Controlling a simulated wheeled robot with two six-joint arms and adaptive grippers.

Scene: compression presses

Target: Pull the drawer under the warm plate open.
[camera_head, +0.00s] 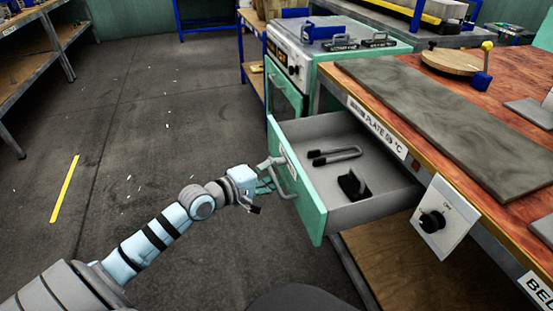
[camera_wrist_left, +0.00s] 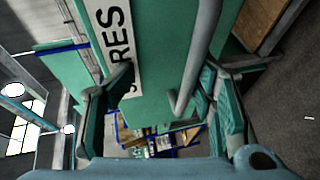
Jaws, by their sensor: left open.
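The drawer (camera_head: 303,195) with a green front and grey inside stands pulled out under the warm plate (camera_head: 455,115), a grey slab on the wooden bench top. A pair of dark tongs (camera_head: 335,156) and a black item (camera_head: 354,186) lie in it. My left gripper (camera_head: 268,180) is open at the drawer's front, by the grey bar handle (camera_head: 284,180). In the left wrist view the handle (camera_wrist_left: 203,55) shows between the spread fingers of the left gripper (camera_wrist_left: 160,110), nearer the right finger. Contact cannot be told. My right gripper is not in view.
A control box (camera_head: 438,216) with a black knob hangs on the bench edge right of the drawer. A green-and-white machine (camera_head: 300,62) stands behind the drawer. Shelving (camera_head: 45,65) stands at the far left. The floor (camera_head: 135,125) left of the drawer is clear.

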